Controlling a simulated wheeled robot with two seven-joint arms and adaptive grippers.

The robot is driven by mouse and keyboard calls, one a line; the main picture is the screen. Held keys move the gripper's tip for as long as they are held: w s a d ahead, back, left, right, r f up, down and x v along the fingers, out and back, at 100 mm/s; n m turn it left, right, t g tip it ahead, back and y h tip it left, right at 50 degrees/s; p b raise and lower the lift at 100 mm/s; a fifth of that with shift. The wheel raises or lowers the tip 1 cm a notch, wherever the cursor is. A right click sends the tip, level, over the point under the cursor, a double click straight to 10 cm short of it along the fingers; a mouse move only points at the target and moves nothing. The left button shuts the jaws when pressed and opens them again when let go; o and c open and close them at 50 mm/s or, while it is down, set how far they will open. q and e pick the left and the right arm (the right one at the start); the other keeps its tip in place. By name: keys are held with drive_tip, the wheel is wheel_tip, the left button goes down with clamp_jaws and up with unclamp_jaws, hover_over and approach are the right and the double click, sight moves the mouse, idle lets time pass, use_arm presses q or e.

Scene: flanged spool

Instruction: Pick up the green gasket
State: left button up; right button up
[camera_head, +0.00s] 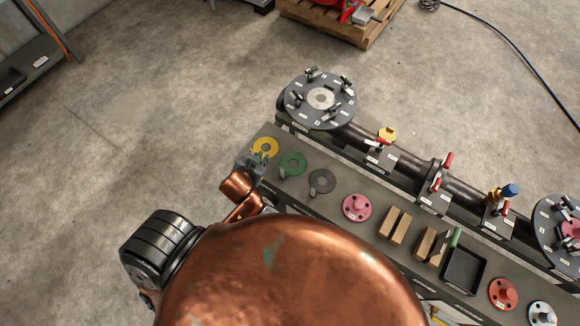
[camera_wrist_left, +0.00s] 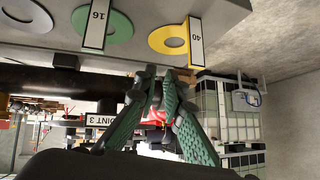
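The green gasket (camera_head: 301,164) lies flat on the bench, a ring with a pale tab, between a yellow and a grey one. In the left wrist view the green gasket (camera_wrist_left: 122,28) is near the top, its tab reading 16. My left gripper (camera_head: 261,157) is by the yellow gasket (camera_head: 266,142), to the left of the green one and apart from it. In the left wrist view my left gripper (camera_wrist_left: 158,76) has a narrow gap between its fingertips and nothing visible held. My right gripper is not in view.
The grey gasket (camera_head: 322,173) lies right of the green one. A pink flange (camera_head: 356,207), wooden blocks (camera_head: 395,225) and a black tray (camera_head: 481,258) follow along the bench. A dark pipe spool (camera_head: 400,160) with flanged ends stands behind. Open floor lies to the left.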

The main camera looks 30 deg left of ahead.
use_arm(q)
drive_tip(key=w+d+r+m+t+h, duration=0.25)
drive_tip(key=w+d+r, duration=0.25)
drive_tip(key=r, duration=0.3)
drive_tip(key=w+d+r+m+t+h, duration=0.1)
drive_tip(key=w+d+r+t+h, duration=0.2)
drive_tip(key=d+r, duration=0.35)
drive_tip(key=w+d+r+m+t+h, duration=0.1)
drive_tip(key=w+d+r+m+t, duration=0.2)
drive_tip(key=w+r, duration=0.4)
drive_tip(key=s+d+r+m+g+h, duration=0.35)
drive_tip(key=s+d+m+h, duration=0.2)
drive_tip(key=d, duration=0.45)
drive_tip(key=s+d+r+m+g+h, duration=0.2)
drive_tip(key=s+d+m+g+h, duration=0.35)
drive_tip(key=d, duration=0.55)
wheel_tip(320, 180, down, 6)
drive_tip(key=s+d+r+m+g, duration=0.1)
drive_tip(key=s+d+m+g, duration=0.1)
drive_tip(key=s+m+g, duration=0.15)
drive_tip(key=n+g+y, duration=0.2)
drive_tip(key=g+y, duration=0.3)
drive_tip(key=y, duration=1)
hover_over(283, 178)
wheel_tip(283, 178, down, 20)
drive_tip(key=shift+w+r, duration=0.1)
drive_tip(key=f, duration=0.6)
drive_tip(key=shift+a, duration=0.2)
drive_tip(key=shift+f, duration=2.95)
